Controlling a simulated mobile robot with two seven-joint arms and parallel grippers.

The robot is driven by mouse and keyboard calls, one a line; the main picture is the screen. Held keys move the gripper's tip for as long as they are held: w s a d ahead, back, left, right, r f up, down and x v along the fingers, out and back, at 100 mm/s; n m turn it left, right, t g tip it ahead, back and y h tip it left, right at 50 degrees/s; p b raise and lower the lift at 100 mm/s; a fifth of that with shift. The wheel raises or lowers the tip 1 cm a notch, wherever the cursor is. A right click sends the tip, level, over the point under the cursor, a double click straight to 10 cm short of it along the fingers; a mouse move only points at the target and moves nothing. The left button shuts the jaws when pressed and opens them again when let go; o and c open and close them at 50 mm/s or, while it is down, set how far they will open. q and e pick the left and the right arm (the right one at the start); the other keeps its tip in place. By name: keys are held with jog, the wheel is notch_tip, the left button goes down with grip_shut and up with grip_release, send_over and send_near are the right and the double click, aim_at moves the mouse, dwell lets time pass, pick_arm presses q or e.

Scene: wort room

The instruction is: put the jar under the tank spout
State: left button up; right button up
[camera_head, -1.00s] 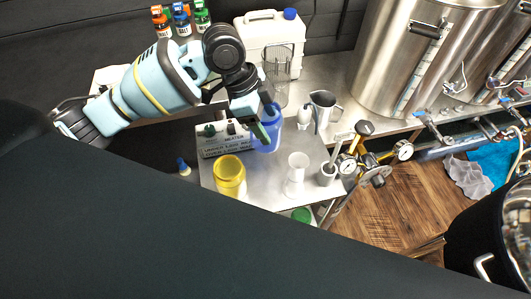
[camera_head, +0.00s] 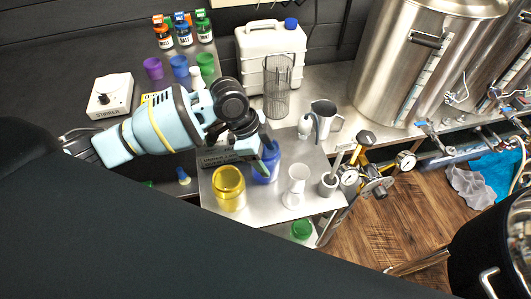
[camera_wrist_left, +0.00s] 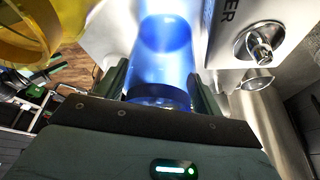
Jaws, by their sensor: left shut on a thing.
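The blue jar (camera_head: 267,170) is upright, over the metal table's left-middle part, just right of a yellow jar (camera_head: 229,188). My left gripper (camera_head: 268,153) is shut on it from behind; in the left wrist view the see-through blue jar (camera_wrist_left: 165,55) fills the space between the fingers (camera_wrist_left: 160,85). I cannot tell whether its base touches the table. The large steel tank (camera_head: 400,65) stands at the back right, with a spout valve (camera_head: 426,128) low on its front. My right gripper is not in view.
A white cup (camera_head: 296,185), a mortar (camera_head: 328,184) and a steel pitcher (camera_head: 324,118) stand right of the blue jar. A white canister (camera_head: 270,58) and wire basket (camera_head: 278,88) stand behind.

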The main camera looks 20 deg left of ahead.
pick_arm(q)
jog(key=shift+f, duration=0.1)
jog(key=o, duration=1.1)
jog(key=v, duration=1.2)
jog(key=shift+r+p, duration=0.2)
jog(key=shift+p, duration=0.2)
jog(key=shift+c, duration=0.3)
